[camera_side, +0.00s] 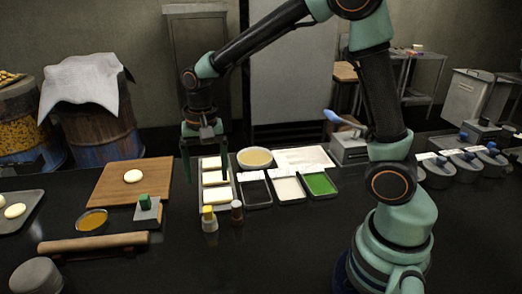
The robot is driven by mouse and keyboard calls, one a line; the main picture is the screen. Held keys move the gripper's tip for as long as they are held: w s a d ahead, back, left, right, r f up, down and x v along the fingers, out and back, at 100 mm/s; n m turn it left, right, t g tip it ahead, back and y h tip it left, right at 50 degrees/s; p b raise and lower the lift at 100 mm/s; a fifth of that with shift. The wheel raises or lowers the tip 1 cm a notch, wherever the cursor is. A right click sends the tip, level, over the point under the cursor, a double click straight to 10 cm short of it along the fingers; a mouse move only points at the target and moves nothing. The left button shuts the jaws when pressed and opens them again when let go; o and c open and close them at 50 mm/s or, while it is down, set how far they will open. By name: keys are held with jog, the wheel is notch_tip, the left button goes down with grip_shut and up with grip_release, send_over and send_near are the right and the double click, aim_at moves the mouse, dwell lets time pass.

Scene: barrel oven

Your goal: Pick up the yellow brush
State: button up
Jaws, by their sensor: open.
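A small upright item with a yellow top (209,218) stands on the black counter, just in front of a tray of pale pieces. It is the only small yellow item near my gripper that could be the yellow brush, but it is too small for me to make out bristles. My gripper (206,180) points down with its two green fingers spread apart. It is empty and appears above and behind the yellow-topped item, in front of the tray in the picture. I see no contact with the item.
A brown bottle (237,212) stands close to the right of the yellow-topped item. Left are a green-topped grey block (148,210), a wooden board (110,190) and a rolling pin (95,243). Black trays (256,203) lie right. The front counter is mostly clear.

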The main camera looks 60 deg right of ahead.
aim_at(207, 208)
jog(key=shift+w+a+f, duration=0.15)
jog(key=shift+w+f, duration=0.1)
jog(key=shift+f, duration=0.55)
notch_tip(207, 208, down, 5)
jog(key=shift+f, duration=0.1)
jog(key=shift+w+a+f, duration=0.1)
jog(key=shift+f, duration=1.55)
jog(key=shift+w+a+f, duration=0.1)
jog(key=shift+f, duration=1.5)
grip_shut()
